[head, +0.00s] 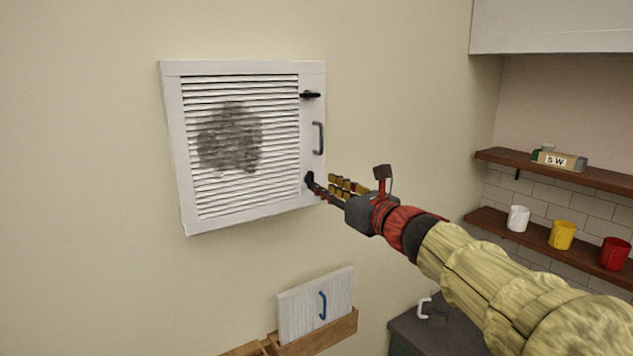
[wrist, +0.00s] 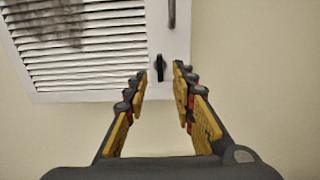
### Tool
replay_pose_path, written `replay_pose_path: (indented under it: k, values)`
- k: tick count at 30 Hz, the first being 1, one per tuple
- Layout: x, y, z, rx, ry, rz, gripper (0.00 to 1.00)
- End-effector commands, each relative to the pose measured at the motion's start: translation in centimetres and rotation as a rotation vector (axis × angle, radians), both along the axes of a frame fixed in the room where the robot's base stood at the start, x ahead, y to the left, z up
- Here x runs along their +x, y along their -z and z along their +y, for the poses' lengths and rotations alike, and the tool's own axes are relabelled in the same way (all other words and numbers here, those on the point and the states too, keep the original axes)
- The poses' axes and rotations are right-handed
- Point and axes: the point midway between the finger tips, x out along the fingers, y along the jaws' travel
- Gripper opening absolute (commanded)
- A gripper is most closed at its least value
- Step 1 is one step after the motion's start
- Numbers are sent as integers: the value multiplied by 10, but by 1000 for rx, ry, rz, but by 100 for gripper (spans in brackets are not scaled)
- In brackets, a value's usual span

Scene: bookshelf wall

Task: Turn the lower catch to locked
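A white louvred panel (head: 173,150) is on the wall, with a dark smudge on its slats. Its upper catch (head: 311,95) is black and lies about horizontal. The lower catch (head: 309,179) is black and stands upright in the wrist view (wrist: 160,67). My gripper (head: 323,187) is open and empty, just to the right of the lower catch in the head view. In the wrist view the lower catch shows between the two fingertips, and a gap shows on each side. Whether the tips reach past it cannot be told.
A grey handle (head: 318,138) sits between the catches and also shows in the wrist view (wrist: 172,12). A wooden holder (head: 330,334) with a white panel (head: 315,304) is below. Shelves with mugs (head: 562,235) are at the right. The wall around the panel is bare.

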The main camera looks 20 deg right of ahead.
Motion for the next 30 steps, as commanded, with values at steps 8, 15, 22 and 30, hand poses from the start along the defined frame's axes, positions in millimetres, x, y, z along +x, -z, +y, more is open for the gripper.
replay_pose_path:
  k: [8,15,22,30]
  values:
    - [38,-1,13,-1,-1,1,26]
    - [48,0,16,-3,-1,0,26]
    - [48,0,16,-3,0,0,24]
    - [48,0,16,-3,-1,0,8]
